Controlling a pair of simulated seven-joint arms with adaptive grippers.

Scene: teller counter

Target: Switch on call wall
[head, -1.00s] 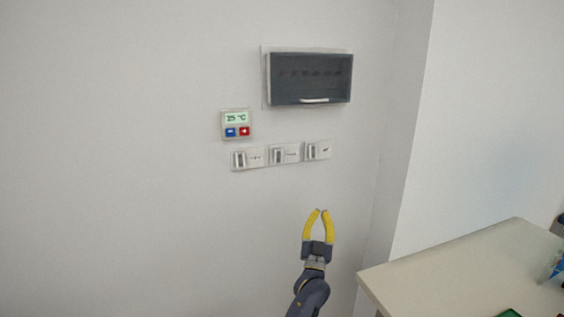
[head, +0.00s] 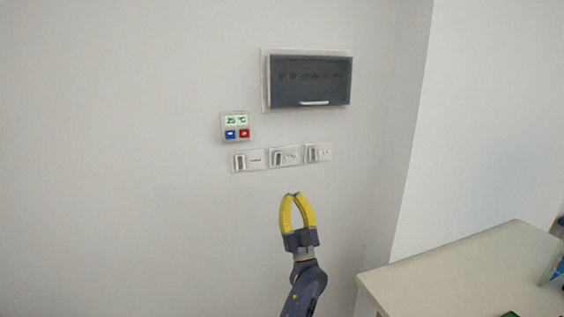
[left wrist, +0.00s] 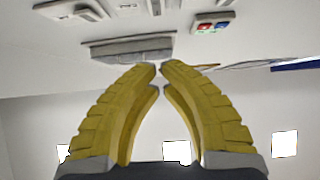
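Three white wall switches hang in a row: the left switch (head: 247,160), the middle switch (head: 285,156) and the right switch (head: 319,152). Each has a rocker and a small label that is too blurred to read, so I cannot tell which is the call switch. My left gripper (head: 292,196) is below the middle switch in the head view, pointing up and apart from the switches. Its yellow fingertips meet with nothing between them, as the left wrist view (left wrist: 160,68) also shows. One switch (left wrist: 75,9) shows at that view's top left. My right gripper is out of view.
A thermostat (head: 236,127) reading 25 °C, with blue and red buttons, is above the left switch. A dark-covered wall box (head: 310,80) is above the switches. A pale counter (head: 470,265) stands at the lower right. The wall left of the switches is bare.

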